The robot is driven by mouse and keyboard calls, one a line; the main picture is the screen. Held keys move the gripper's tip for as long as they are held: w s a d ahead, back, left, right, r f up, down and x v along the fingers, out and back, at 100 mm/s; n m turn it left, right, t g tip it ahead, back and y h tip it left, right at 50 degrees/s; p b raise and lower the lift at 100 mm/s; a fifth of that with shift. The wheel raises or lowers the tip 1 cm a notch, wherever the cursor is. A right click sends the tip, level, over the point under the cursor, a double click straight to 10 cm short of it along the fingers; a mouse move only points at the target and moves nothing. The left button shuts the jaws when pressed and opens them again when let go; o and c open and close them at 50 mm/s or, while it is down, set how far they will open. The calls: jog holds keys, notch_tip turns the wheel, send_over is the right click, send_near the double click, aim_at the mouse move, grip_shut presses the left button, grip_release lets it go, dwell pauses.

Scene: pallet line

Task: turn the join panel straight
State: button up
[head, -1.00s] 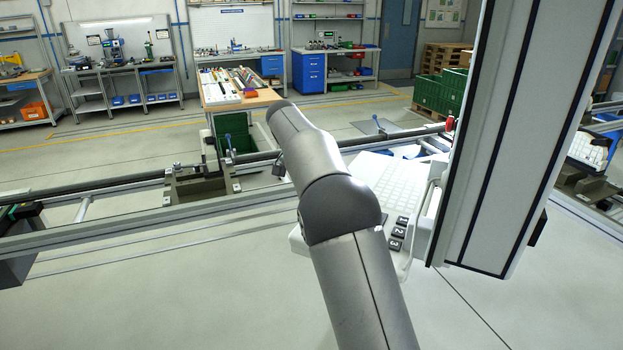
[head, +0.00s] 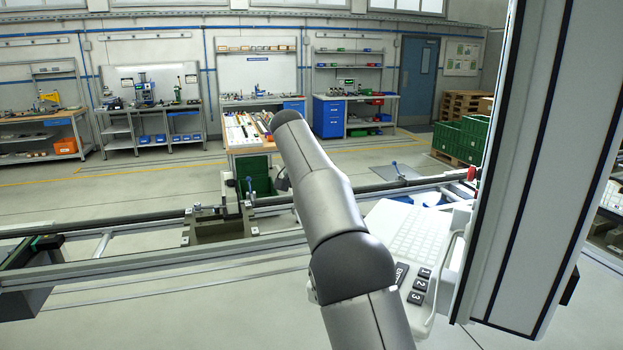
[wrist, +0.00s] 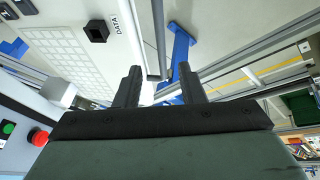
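No part is marked as the join panel, so I cannot say for certain which one it is. A white panel (head: 408,232) with a grid of small cells and black squares numbered 1, 2 and 3 sits tilted right of my arm in the head view. A white gridded face (wrist: 70,45) with a black square port marked DATA shows at upper left in the wrist view. My gripper (wrist: 158,75) is open, its two black fingers apart. A pale bar passes beyond the fingers; I see no contact. My gripper does not show in the head view.
A blue bracket (wrist: 181,50) stands beyond the right finger. A red button (wrist: 38,137) and a green button (wrist: 8,128) are at lower left. A long rail (head: 110,275) crosses in front. A wooden-topped bench (head: 245,132) and green crates (head: 462,138) stand farther back.

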jog(key=p+v, duration=0.1)
jog(key=v, duration=0.6)
jog(key=shift+a+r, duration=0.15)
jog(key=shift+r, duration=0.15)
jog(key=shift+s, duration=0.1)
